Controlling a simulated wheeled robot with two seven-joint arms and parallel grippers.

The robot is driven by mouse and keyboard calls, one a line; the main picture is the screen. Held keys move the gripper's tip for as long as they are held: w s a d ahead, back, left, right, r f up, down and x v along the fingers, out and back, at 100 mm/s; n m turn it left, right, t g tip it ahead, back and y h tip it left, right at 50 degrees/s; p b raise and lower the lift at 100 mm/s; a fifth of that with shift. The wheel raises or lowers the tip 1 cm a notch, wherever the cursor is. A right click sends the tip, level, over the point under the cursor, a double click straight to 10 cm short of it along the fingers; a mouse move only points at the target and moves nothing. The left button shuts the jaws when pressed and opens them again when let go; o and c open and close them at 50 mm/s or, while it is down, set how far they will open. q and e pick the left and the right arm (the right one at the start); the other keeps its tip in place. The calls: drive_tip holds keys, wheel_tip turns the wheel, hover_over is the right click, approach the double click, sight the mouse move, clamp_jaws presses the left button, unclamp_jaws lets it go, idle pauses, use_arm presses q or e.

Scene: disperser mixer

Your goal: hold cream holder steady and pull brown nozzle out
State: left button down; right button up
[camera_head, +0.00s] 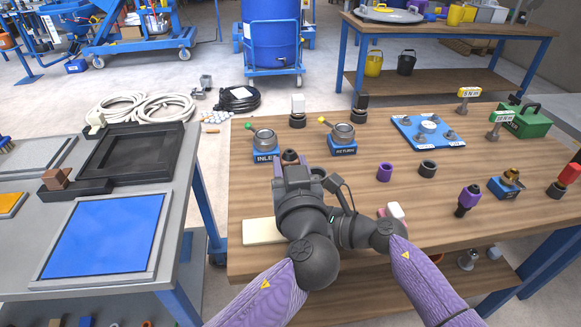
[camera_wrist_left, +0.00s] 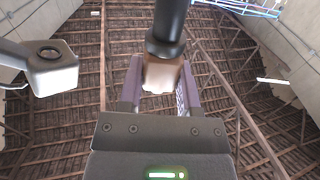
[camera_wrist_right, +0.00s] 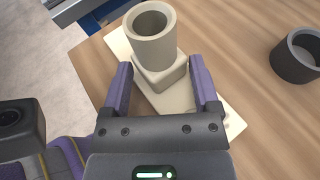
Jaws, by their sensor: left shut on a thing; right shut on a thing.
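The brown nozzle (camera_head: 290,155) is between the fingers of my left gripper (camera_head: 289,163) in the head view. The left wrist view shows my left gripper (camera_wrist_left: 160,95) shut on its brown part (camera_wrist_left: 160,74), with a black collar and dark shaft beyond. The cream holder (camera_wrist_right: 153,38) shows in the right wrist view as an upright hollow tube on a square block and flat plate; its top opening looks empty. My right gripper (camera_wrist_right: 164,92) is shut on the block. In the head view only the holder's plate (camera_head: 262,231) shows; my left arm hides the rest and the right gripper.
Behind the left gripper stand the INLET fixture (camera_head: 264,142) and the RETURN fixture (camera_head: 342,139). Purple ring (camera_head: 385,172) and dark ring (camera_head: 428,168) lie to the right. A purple-black nozzle (camera_head: 467,200) stands further right. A blue plate (camera_head: 428,131) lies behind. Bare wood lies between them.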

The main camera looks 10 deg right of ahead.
sight(290, 160)
use_arm(q)
drive_tip(key=shift+r, duration=1.9)
use_arm(e)
drive_tip(key=shift+s+f, duration=0.15)
drive_tip(key=shift+f, duration=0.3)
use_arm(q)
drive_tip(key=s+r, duration=0.5)
drive_tip(key=s, duration=0.1)
use_arm(e)
drive_tip(key=o, duration=0.9)
drive_tip(key=shift+r+p, duration=0.5)
drive_tip(key=shift+r, duration=0.25)
drive_tip(key=shift+o, duration=0.9)
drive_tip(key=shift+w+r, duration=0.1)
drive_tip(key=shift+w, duration=0.1)
use_arm(q)
drive_tip(key=shift+r, duration=0.5)
use_arm(e)
drive_tip(key=v, duration=1.2)
drive_tip(key=shift+r, duration=0.1)
